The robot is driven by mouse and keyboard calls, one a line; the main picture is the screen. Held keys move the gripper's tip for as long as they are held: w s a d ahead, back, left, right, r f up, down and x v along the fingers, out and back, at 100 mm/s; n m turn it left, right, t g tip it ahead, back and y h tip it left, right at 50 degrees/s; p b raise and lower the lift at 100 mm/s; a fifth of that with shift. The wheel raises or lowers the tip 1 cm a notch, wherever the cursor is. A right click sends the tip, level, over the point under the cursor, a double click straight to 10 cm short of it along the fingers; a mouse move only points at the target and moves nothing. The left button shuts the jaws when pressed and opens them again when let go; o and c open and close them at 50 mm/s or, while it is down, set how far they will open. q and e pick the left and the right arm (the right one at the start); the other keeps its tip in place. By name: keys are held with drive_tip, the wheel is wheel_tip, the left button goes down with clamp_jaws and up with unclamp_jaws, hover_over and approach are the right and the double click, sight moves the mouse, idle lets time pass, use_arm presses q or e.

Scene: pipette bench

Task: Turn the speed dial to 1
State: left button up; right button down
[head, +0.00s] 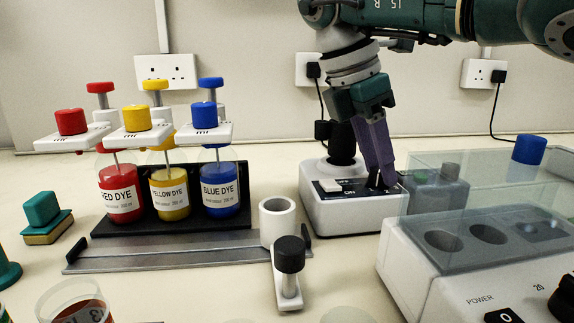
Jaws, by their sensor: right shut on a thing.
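A white mixer box (350,212) with a black cup-shaped top (342,148) stands at the back, right of centre. Its front panel has a white rocker switch (329,185) beside an "ON" label. My right gripper (380,184) reaches down from the upper right, its purple fingers shut on the speed dial at the right of this panel. The fingers hide most of the dial, so I cannot read its setting. My left gripper is not in view.
Red, yellow and blue dye bottles stand in a black rack (246,205) at left. A white machine with a clear lid (490,190) stands close on the right. A white stand with a black knob (289,255) is in front.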

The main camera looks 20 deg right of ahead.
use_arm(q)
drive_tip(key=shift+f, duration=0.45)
use_arm(e)
drive_tip(key=shift+m, duration=0.6)
drive_tip(key=c, duration=0.5)
unclamp_jaws()
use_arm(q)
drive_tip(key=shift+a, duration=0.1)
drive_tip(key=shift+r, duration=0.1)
use_arm(e)
drive_tip(key=shift+r, duration=0.1)
